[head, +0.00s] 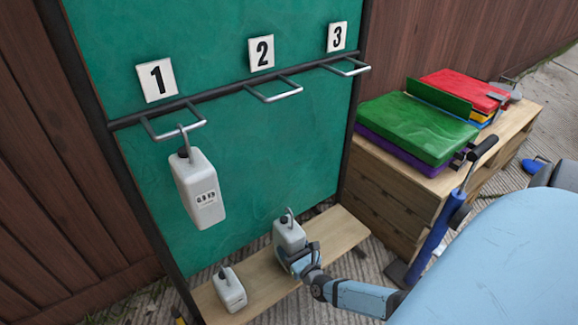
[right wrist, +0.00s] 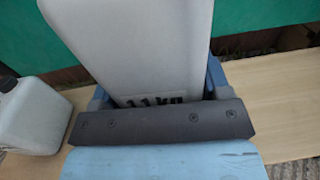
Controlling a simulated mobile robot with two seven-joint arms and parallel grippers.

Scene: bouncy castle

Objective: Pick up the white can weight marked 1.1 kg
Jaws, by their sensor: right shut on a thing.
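The white can weight marked 1.1 kg (head: 288,234) is upright at the right part of the low wooden plank, with a hook on its dark cap. My right gripper (head: 299,260) is shut on its lower part. In the right wrist view the can (right wrist: 140,50) fills the middle, between the blue fingers of my gripper (right wrist: 160,95), its 1.1 kg marking partly hidden by the gripper's dark edge. I cannot tell whether its base touches the plank. My left gripper is not in view.
A smaller white can (head: 230,290) stands on the plank (head: 262,282) to the left. A larger can (head: 199,190) hangs from bracket 1 (head: 172,128); bracket 2 (head: 274,92) and bracket 3 (head: 345,68) are empty. A wooden crate (head: 395,198) with folded coloured fabric stands right.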

